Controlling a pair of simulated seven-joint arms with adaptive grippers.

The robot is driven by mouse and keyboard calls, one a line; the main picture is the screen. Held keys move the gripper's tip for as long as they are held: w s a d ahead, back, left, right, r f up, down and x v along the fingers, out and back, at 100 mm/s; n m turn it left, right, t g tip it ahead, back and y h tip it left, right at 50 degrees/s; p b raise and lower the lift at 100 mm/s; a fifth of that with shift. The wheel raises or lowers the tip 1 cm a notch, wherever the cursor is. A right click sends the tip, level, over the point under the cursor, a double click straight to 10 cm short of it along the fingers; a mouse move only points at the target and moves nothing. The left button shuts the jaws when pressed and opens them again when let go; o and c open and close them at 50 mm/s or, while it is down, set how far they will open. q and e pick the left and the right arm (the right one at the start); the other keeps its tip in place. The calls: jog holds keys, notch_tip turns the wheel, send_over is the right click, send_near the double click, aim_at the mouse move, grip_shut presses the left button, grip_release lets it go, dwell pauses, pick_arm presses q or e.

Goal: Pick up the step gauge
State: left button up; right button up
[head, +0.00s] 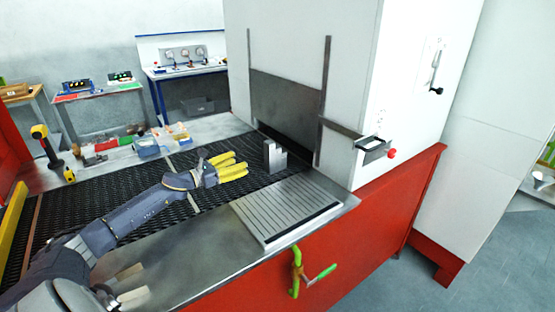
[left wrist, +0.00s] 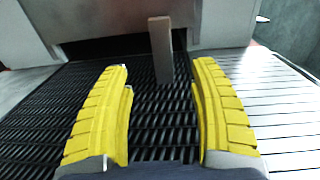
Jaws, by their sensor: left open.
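The step gauge (head: 274,156) is a grey, stepped metal block standing upright on the black mesh belt, in front of the furnace opening. In the left wrist view the step gauge (left wrist: 161,50) shows as a narrow upright block beyond the fingertips, between them and slightly right of the middle. My left gripper (head: 241,167) has yellow fingers and is open and empty, low over the belt, to the left of the gauge and apart from it. Its spread fingers also show in the left wrist view (left wrist: 160,72). My right gripper is not in view.
The white furnace housing (head: 300,40) rises behind the gauge. A ribbed metal plate (head: 287,208) lies to the right of the belt. The mesh belt (head: 125,180) is clear around the gripper.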

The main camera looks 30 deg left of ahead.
aim_at(274, 149)
pick_arm(q)
jog(key=shift+x, duration=8.55)
jog(key=shift+r, duration=0.15)
jog(key=shift+c, duration=0.2)
grip_shut()
jog(key=shift+r, duration=0.1)
